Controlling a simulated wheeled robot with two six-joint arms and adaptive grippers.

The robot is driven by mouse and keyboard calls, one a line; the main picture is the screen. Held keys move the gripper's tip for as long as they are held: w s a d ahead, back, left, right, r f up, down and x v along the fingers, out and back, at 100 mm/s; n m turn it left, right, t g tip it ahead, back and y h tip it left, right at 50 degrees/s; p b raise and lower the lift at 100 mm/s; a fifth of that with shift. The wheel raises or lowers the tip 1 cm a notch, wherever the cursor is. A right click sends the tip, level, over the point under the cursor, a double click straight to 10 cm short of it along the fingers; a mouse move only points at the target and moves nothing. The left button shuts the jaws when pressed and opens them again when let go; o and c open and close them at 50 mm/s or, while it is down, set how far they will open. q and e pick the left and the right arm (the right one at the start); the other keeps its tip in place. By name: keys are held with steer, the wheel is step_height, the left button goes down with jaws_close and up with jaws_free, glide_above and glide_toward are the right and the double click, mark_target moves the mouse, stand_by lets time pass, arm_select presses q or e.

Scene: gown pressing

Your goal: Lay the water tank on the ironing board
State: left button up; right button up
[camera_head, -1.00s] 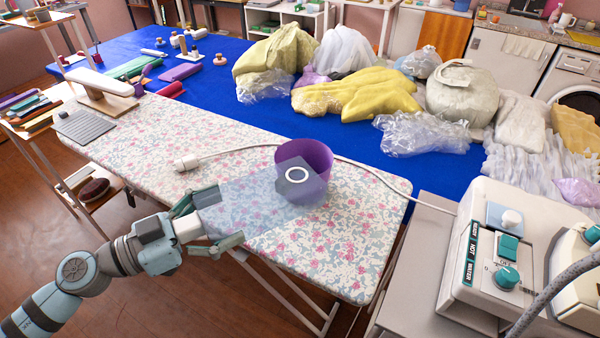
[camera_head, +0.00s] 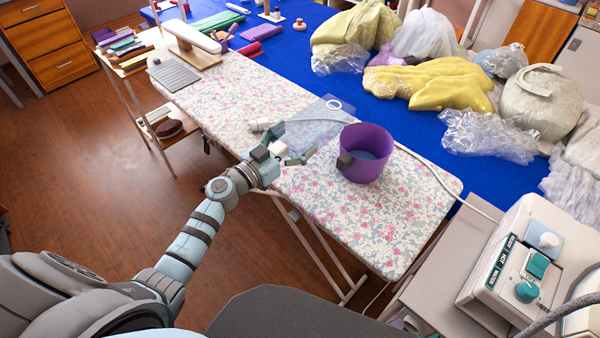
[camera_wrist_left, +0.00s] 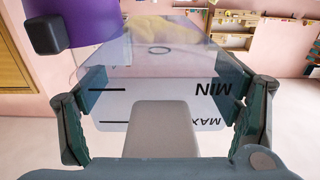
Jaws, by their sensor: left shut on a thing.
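The water tank (camera_head: 318,126) is a clear bluish box with a white ring, over the middle of the floral ironing board (camera_head: 225,112). My left gripper (camera_head: 287,152) is shut on its near end, at the board's near edge. In the left wrist view the tank (camera_wrist_left: 165,72) sits between the two fingers of my left gripper (camera_wrist_left: 163,100), with MIN and MAX marks and a grey block at its near end. I cannot tell whether the tank touches the board. My right gripper is out of view.
A purple bucket (camera_head: 370,143) with a dark knob stands on the board, right of the tank. A grey mat (camera_head: 173,74) lies at the far left. The board's front right is clear.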

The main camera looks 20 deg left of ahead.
arm_select(q)
steer(key=b, duration=0.2)
glide_above(295, 170)
step_height(295, 170, down, 5)
steer(key=shift+w+d+r, duration=0.1)
steer(key=shift+w, duration=0.05)
step_height(295, 170, down, 4)
steer(key=b, duration=0.4)
steer(key=shift+r+p, duration=0.1)
steer(key=shift+p, duration=0.2)
steer(key=o, duration=1.8)
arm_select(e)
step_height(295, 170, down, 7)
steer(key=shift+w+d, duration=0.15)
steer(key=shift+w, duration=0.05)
